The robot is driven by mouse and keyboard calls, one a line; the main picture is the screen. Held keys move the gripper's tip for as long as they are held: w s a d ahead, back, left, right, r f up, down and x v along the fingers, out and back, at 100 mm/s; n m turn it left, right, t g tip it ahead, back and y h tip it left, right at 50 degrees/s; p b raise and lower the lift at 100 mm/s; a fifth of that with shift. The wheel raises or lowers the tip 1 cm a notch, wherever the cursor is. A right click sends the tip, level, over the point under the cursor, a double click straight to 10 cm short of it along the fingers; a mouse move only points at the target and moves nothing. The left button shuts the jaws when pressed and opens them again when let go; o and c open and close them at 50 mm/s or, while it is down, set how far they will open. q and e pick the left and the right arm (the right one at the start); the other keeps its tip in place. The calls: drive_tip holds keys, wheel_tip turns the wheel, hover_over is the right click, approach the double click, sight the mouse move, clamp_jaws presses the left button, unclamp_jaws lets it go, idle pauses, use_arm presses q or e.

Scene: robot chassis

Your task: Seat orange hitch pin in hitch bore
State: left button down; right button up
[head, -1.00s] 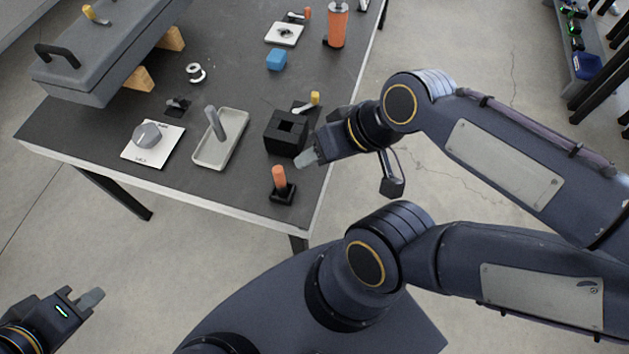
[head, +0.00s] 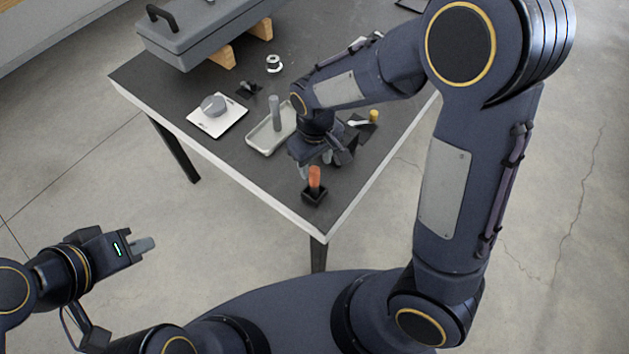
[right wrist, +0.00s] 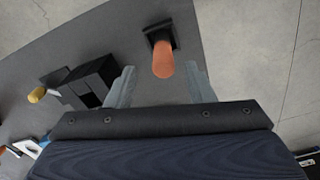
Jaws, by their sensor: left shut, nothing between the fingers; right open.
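The orange hitch pin (head: 314,178) stands upright in a small black holder (head: 314,196) near the table's front corner. In the right wrist view the pin (right wrist: 163,62) points towards the camera, between and slightly beyond the fingertips. My right gripper (head: 316,166) is open above and just behind the pin, its fingers (right wrist: 161,84) apart with nothing held. A black block with a square opening (right wrist: 92,86), seemingly the hitch bore, sits left of the fingers in the right wrist view; my right arm hides it in the head view. My left gripper (head: 145,244) is shut and empty, off the table.
A pale tray with a grey upright peg (head: 274,112) stands left of my right gripper. A white plate with a grey knob (head: 216,110) lies further left. A large grey case (head: 205,30) rests on wooden blocks behind. A yellow-topped part (head: 373,117) lies right of my wrist.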

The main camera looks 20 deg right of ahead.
sight(315, 177)
wheel_tip(315, 177, down, 6)
drive_tip(key=shift+s+a+p, duration=0.1)
drive_tip(key=shift+a+p, duration=0.05)
drive_tip(key=shift+p, duration=0.25)
clamp_jaws()
